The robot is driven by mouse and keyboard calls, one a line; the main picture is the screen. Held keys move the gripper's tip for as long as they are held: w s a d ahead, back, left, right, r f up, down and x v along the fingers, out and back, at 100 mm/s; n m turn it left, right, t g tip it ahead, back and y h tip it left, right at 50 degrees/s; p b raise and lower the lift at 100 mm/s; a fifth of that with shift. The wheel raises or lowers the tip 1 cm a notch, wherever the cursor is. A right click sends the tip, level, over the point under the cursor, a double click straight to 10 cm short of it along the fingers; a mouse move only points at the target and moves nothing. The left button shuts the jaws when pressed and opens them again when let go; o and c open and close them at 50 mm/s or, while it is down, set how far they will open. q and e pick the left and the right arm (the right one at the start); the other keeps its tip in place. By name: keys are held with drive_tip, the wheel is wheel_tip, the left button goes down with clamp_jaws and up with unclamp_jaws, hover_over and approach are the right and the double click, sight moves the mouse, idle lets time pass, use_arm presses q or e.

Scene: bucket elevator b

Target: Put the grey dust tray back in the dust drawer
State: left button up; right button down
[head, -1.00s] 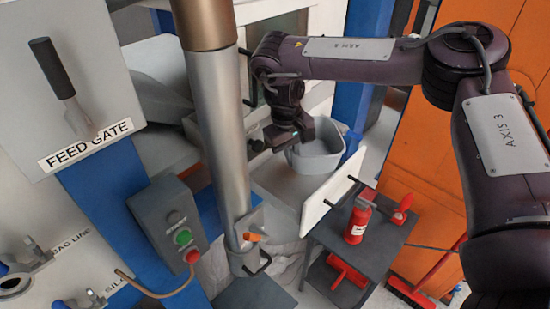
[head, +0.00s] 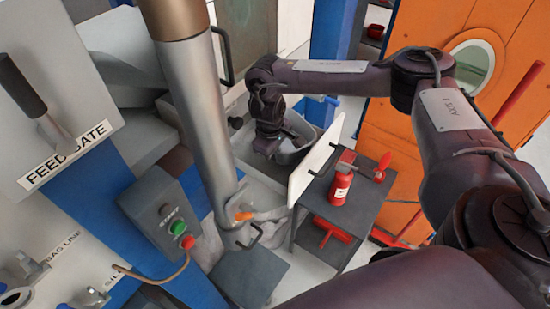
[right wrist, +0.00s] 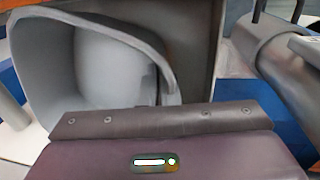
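The grey dust tray (head: 297,150) is a deep open tub behind the white front panel (head: 314,170) of the pulled-out dust drawer. I cannot tell whether it rests on the drawer floor. My right gripper (head: 268,146) is at the tray's left side, pointing down. In the right wrist view the tray (right wrist: 95,65) fills the upper left, its rim close beyond the gripper body. The right fingertips are hidden, so their grip does not show. My left gripper is not in view.
A dark side table (head: 350,208) with a red extinguisher (head: 340,187) stands right of the drawer panel. A steel pipe (head: 198,110) rises left of my right gripper. A control box (head: 160,218) is at lower left. The orange cabinet (head: 425,140) stands at right.

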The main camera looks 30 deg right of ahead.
wheel_tip(320, 180, down, 3)
drive_tip(key=shift+f+p, duration=0.15)
drive_tip(key=shift+p, duration=0.4)
drive_tip(key=shift+f, duration=0.25)
drive_tip(key=shift+f, duration=0.15)
drive_tip(key=c, duration=1.7)
unclamp_jaws()
drive_tip(key=r, duration=0.1)
drive_tip(key=r+b, duration=0.1)
drive_tip(key=r, duration=0.1)
drive_tip(key=a+r, duration=0.1)
drive_tip(key=r, duration=0.1)
drive_tip(key=shift+s+r+b, duration=0.1)
drive_tip(key=shift+r+b, duration=0.05)
drive_tip(key=shift+b, duration=0.2)
drive_tip(key=r, duration=0.4)
drive_tip(key=a+r+p, duration=0.1)
drive_tip(key=r, duration=0.2)
drive_tip(key=shift+s, duration=0.3)
